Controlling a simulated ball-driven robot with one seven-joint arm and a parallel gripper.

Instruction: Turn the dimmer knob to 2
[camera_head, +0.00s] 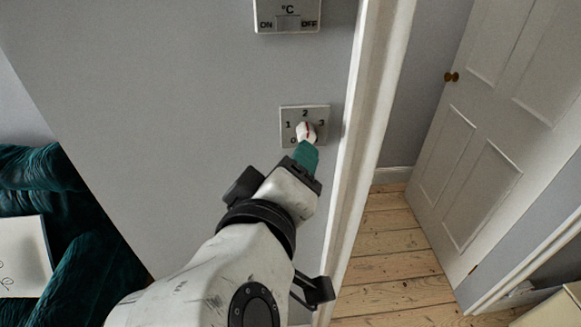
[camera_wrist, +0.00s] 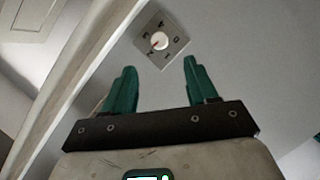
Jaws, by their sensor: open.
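The dimmer is a square grey plate (camera_head: 289,114) on the wall, with 1, 2 and 3 readable and a lower-left mark partly hidden. Its round white knob (camera_head: 306,130) carries a red mark; I cannot tell for sure which number it points to. My gripper (camera_head: 306,148) has teal fingers and is in front of the plate's lower part in the head view. In the wrist view my gripper (camera_wrist: 160,66) is open and empty, its fingers apart. The knob (camera_wrist: 160,41) shows beyond the gap between the fingertips, not gripped, on the tilted plate (camera_wrist: 176,48).
A white door frame (camera_head: 362,130) stands close to the right. Beyond it are floorboards (camera_head: 385,250) and a white door (camera_head: 490,130). A dark teal sofa (camera_head: 85,240) is at left.

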